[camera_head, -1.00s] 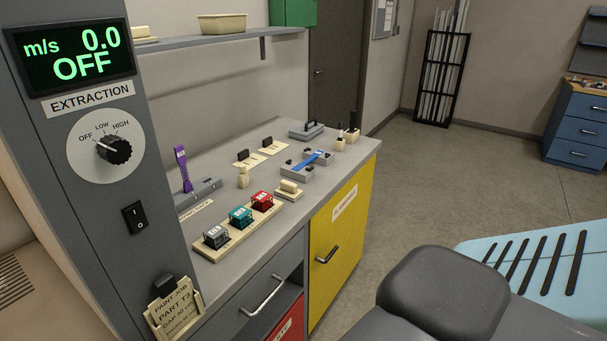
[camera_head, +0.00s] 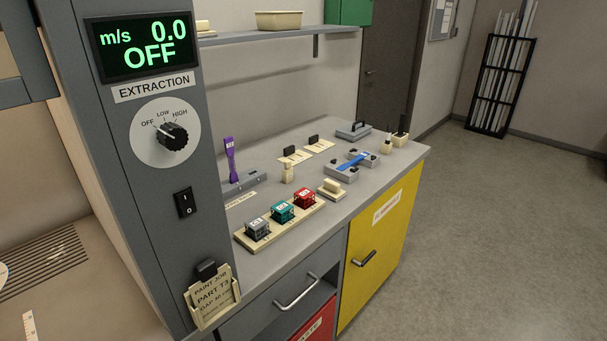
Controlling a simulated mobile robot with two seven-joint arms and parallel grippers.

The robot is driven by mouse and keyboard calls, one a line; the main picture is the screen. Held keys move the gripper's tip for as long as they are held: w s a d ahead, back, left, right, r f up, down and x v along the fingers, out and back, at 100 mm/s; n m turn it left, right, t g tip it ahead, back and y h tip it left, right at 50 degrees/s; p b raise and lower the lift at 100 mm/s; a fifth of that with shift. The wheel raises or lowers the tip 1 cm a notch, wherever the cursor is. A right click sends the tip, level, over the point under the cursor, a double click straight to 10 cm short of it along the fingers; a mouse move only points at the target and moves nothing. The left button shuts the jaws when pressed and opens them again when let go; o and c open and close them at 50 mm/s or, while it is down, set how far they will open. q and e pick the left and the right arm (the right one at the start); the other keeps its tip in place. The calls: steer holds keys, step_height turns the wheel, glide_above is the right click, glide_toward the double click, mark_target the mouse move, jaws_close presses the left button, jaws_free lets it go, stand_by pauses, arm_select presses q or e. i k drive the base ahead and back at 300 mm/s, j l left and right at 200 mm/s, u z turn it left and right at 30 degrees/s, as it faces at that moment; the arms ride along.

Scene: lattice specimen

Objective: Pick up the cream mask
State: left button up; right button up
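Several cream pieces are on the grey bench, and I cannot tell for sure which one is the mask. Two flat cream plates with dark upright grips lie toward the back: a left plate (camera_head: 294,158) and a right plate (camera_head: 319,146). A small cream block with a raised top (camera_head: 331,190) lies near the front edge, and a small upright cream piece (camera_head: 288,173) stands left of it. Neither of my grippers is in view.
Grey, teal and red blocks sit in a cream rack (camera_head: 262,243) at the bench front. A purple tool (camera_head: 230,160) stands behind them. A blue-barred grey fixture (camera_head: 353,163) is right. The extraction column (camera_head: 128,190) rises at left.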

mark_target(288, 172)
steer(key=i+l, duration=0.15)
steer(key=l, duration=0.25)
steer(key=i+l, duration=0.1)
steer(key=l, duration=0.3)
steer(key=i+l+u, duration=0.1)
steer(key=l, duration=0.3)
steer(key=i+l, duration=0.2)
steer(key=l, duration=0.2)
steer(key=i+l+u, duration=0.1)
steer(key=l, duration=0.3)
steer(key=i+l, duration=0.1)
steer(key=l, duration=0.35)
